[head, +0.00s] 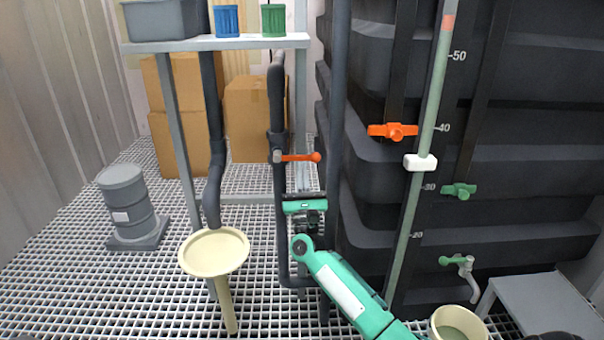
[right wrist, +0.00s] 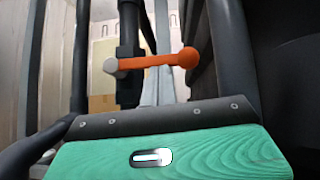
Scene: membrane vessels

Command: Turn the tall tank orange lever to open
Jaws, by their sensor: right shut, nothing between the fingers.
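An orange lever (head: 299,157) is on the dark vertical pipe left of the big dark tank (head: 490,165). It lies about level, its round knob pointing right. In the right wrist view the same lever (right wrist: 150,61) runs across the pipe, above the gripper body. A second orange handle (head: 393,131) is on a dark strip on the tank front. My right gripper (head: 304,198) is shut and empty, just below the pipe's lever and apart from it. Its fingertips are hard to make out. My left gripper is not in view.
A shelf frame (head: 220,43) stands behind the pipe. A cream funnel (head: 214,252) is left of my right arm. Green handles (head: 458,190) and a white slider (head: 420,162) are on the tank front.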

